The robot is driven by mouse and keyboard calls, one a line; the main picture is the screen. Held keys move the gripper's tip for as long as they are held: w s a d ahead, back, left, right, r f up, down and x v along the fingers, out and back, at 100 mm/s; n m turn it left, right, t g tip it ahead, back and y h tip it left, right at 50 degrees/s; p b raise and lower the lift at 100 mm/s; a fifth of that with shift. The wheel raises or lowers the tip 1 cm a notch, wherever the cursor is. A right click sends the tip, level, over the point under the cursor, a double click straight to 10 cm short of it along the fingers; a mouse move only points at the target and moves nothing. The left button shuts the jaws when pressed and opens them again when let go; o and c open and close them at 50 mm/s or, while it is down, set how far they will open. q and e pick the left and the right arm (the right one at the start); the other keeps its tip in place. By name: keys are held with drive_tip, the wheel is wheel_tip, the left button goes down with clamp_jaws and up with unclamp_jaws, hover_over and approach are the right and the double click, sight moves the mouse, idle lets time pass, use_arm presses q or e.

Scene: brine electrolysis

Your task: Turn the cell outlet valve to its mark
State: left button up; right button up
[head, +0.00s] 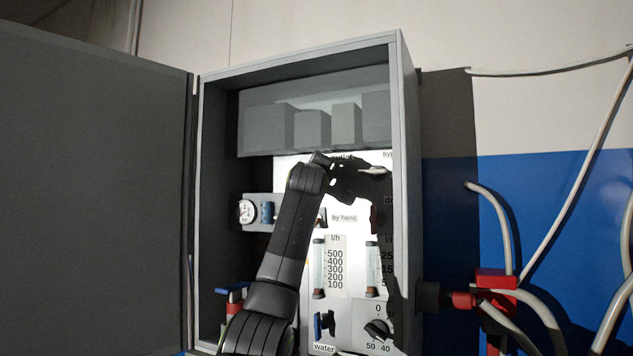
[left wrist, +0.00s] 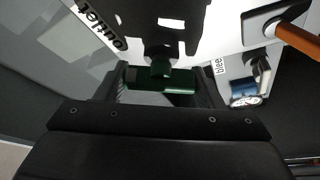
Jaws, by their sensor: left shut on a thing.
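My left gripper (left wrist: 160,88) is shut on a green valve handle (left wrist: 158,77) in the left wrist view. The handle lies crosswise between the two fingers, on a stem from the white panel. A label reading "outlet" (left wrist: 105,30) is beside it. In the head view my left gripper (head: 347,182) is up at the white panel inside the cabinet. It hides the green handle there, and most of the label above it. I cannot make out a mark for the valve in either view. My right gripper is not in view.
The grey cabinet (head: 405,200) has its door (head: 95,190) open at left. Near my gripper are a dark red handle (head: 375,218), an orange-brown handle (left wrist: 298,42) and a gauge (head: 247,211). Flow tubes (head: 319,268) and a knob (head: 377,328) sit lower. Hoses leave a red fitting (head: 495,280) outside right.

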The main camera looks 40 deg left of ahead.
use_arm(q)
drive_tip(key=n+g, duration=0.1)
drive_tip(key=n, duration=0.2)
drive_tip(key=shift+f+n+g+h, duration=0.1)
drive_tip(key=shift+n+g+h, duration=0.2)
drive_tip(key=shift+n+g, duration=0.85)
drive_tip(key=shift+n+t, duration=0.35)
drive_tip(key=shift+n, duration=0.3)
drive_tip(key=o, duration=1)
